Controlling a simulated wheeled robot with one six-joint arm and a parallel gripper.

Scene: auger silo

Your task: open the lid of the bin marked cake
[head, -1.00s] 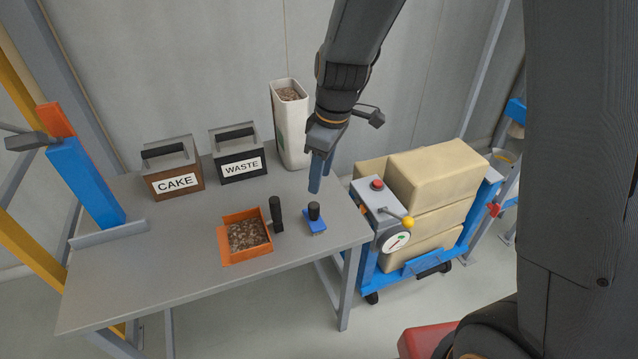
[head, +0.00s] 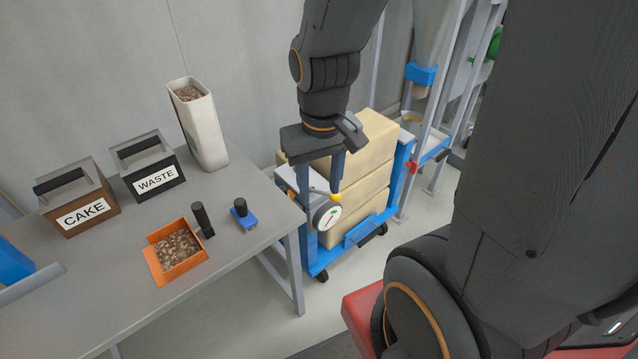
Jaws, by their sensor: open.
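The bin marked cake (head: 82,205) is a brown box at the left of the grey table, with a white CAKE label on its front. Its grey lid (head: 66,177) has a dark bar handle and looks shut. My gripper (head: 322,203) points down with its two blue fingers apart and empty. It is well to the right of the cake bin, past the table's right edge, in front of the trolley with the sacks. Nothing hides the cake bin.
On the table (head: 120,295) stand a dark waste bin (head: 155,182), a tall white container (head: 205,135), an orange tray (head: 172,252) of brown bits, a black upright handle (head: 203,220) and a blue-based stamp (head: 243,214). A blue trolley (head: 362,232) carries tan sacks.

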